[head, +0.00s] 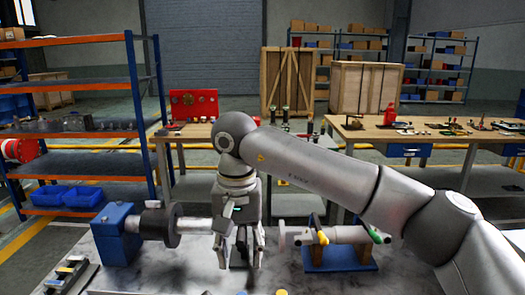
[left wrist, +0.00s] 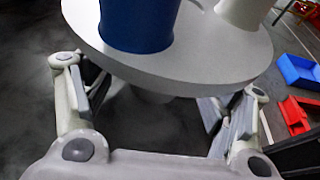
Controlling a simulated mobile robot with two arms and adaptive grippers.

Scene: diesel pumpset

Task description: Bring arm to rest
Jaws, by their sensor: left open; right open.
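My right arm (head: 322,172) reaches in from the right in the head view and bends down at the wrist. My right gripper (head: 240,260) points down over the grey worktable (head: 180,275), its fingers apart with nothing seen between them. It is between a blue block with a dark round part and pale shaft (head: 118,236) on the left and a grey pump-like part on a blue stand (head: 340,257) on the right. The gripper's body hides the shaft's end. My left gripper (left wrist: 155,108) shows in the left wrist view, open and empty. My left arm is not in the head view.
A blue and orange shelf rack (head: 75,125) with blue bins (head: 82,196) stands at left. Wooden workbenches (head: 410,134) with small parts stand behind. A tray of small parts (head: 68,275) is at the table's left. A blue bin (left wrist: 298,72) is right in the left wrist view.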

